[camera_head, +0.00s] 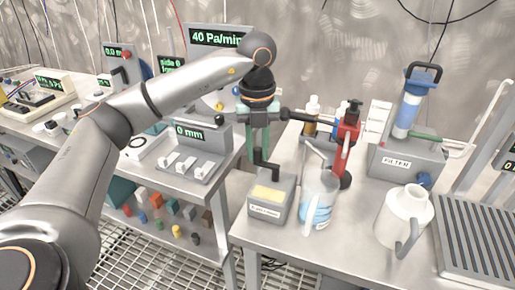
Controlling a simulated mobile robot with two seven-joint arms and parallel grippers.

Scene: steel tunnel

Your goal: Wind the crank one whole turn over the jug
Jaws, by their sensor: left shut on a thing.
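A red post-like device (346,150) with a black top stands behind the clear jug (319,190), which holds bluish contents. A grey bar with dark ends, which looks like the crank (308,119), reaches left from the red device above the jug. My left gripper (262,114) comes down from above at the bar's left end and is shut on it. The gripper's dark body hides part of the contact, and the fingertips are hard to make out. My right gripper is not in view.
A white jug (404,218) and a filter unit (407,155) stand to the right. A gap separates the bench (330,248) from the left bench.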

